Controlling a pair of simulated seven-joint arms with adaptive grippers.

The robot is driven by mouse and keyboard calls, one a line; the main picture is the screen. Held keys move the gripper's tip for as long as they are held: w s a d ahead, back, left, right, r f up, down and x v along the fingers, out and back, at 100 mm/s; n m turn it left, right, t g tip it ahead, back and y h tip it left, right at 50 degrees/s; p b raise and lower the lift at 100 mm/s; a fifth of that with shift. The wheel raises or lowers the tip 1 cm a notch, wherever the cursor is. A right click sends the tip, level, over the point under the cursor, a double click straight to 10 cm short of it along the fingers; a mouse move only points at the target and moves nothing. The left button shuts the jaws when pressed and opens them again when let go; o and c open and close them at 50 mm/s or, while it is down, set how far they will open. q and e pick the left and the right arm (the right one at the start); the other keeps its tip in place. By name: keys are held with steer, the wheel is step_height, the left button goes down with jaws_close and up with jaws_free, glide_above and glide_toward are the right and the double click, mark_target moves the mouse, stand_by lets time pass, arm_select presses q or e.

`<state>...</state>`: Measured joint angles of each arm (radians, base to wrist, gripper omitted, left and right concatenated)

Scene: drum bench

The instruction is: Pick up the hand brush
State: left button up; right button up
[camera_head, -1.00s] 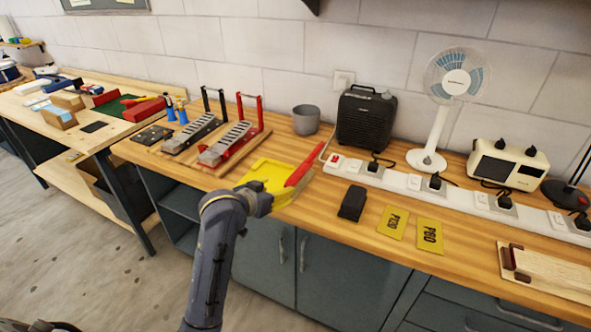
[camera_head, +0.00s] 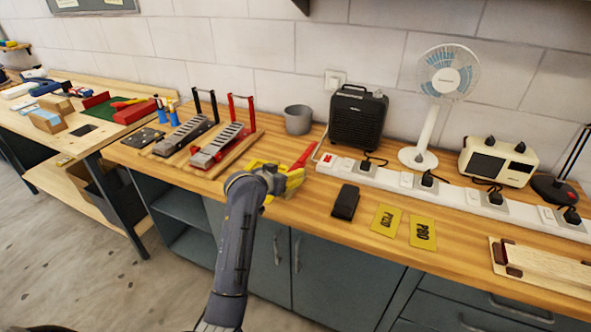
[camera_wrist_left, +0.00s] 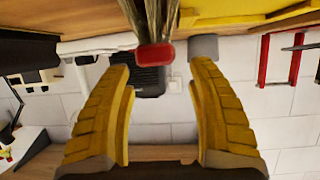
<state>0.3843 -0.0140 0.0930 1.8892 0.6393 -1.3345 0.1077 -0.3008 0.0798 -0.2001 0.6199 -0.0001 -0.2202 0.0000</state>
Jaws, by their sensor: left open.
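The hand brush (camera_head: 303,157) shows in the head view as a red handle rising at a slant beside yellow parts on the bench. In the left wrist view the brush (camera_wrist_left: 155,54) shows pale bristles and a red end at the top centre. My left gripper (camera_head: 288,178) has yellow fingers and reaches over the bench's front edge to the brush. In the wrist view the left gripper (camera_wrist_left: 160,70) is open, its fingers apart on either side of the red end. A yellow dustpan (camera_wrist_left: 240,14) lies beside the brush. My arm hides part of this spot.
A grey cup (camera_head: 298,119) and black heater (camera_head: 358,117) stand behind. A white power strip (camera_head: 392,183) runs to the right. A black block (camera_head: 345,201) and yellow sheets (camera_head: 422,233) lie right of the gripper. Two slotted racks (camera_head: 216,146) stand to the left.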

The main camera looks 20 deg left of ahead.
mark_target(295, 169)
arm_select(q)
steer(key=shift+x, duration=2.85)
jaws_close()
